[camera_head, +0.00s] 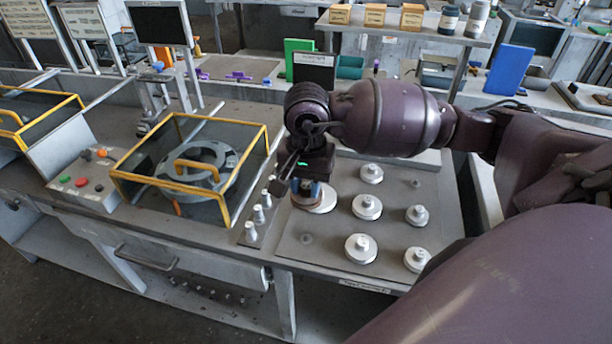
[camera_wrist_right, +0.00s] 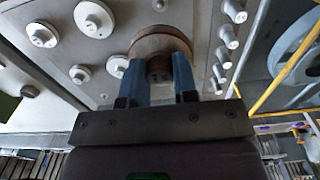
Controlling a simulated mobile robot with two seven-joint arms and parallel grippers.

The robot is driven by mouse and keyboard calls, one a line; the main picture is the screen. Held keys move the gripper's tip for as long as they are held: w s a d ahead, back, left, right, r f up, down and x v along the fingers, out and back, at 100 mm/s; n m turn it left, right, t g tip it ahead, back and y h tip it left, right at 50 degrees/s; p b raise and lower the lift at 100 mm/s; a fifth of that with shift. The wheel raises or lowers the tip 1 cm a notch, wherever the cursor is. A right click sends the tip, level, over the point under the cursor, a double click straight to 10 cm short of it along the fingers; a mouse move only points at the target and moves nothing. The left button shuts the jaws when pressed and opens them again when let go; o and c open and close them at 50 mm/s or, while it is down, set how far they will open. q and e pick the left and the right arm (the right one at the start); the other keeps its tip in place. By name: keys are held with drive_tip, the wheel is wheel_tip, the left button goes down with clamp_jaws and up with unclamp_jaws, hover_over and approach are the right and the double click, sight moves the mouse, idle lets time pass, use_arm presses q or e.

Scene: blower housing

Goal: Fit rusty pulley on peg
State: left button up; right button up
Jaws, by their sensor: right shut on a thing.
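The rusty pulley (camera_wrist_right: 160,40) is a brown disc with a hub, seen in the right wrist view. My right gripper (camera_wrist_right: 159,76) is shut on the hub with its two blue fingertips. In the head view, the right gripper (camera_head: 306,188) points down at the board's back left. I cannot tell whether the pulley touches anything below. A small bare peg (camera_head: 306,239) stands at the board's front left, another (camera_head: 415,183) at its back right. My left gripper is not in view.
The board (camera_head: 330,250) carries several white pulleys (camera_head: 367,206). A row of small upright metal posts (camera_head: 259,213) stands just left of it. Farther left is a yellow-framed box (camera_head: 190,170) with a round housing (camera_head: 205,165), then a button panel (camera_head: 85,178).

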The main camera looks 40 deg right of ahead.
wheel_tip(320, 180, down, 3)
drive_tip(key=shift+r+b, duration=0.1)
drive_tip(key=shift+b, duration=0.35)
wheel_tip(320, 180, down, 5)
drive_tip(key=shift+r+b, duration=0.1)
drive_tip(key=shift+b, duration=0.85)
wheel_tip(320, 180, down, 2)
drive_tip(key=shift+f+b, duration=0.25)
drive_tip(key=shift+b, duration=0.25)
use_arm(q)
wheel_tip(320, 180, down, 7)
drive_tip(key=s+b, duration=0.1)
use_arm(e)
drive_tip(key=shift+f, duration=0.85)
use_arm(q)
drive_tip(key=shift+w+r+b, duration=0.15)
drive_tip(key=shift+b, duration=0.15)
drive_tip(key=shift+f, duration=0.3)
use_arm(e)
drive_tip(key=shift+f, duration=0.1)
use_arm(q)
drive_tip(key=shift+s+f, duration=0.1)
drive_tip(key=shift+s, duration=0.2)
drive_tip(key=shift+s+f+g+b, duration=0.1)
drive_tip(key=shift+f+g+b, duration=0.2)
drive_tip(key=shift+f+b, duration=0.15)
use_arm(e)
drive_tip(key=shift+f, duration=0.1)
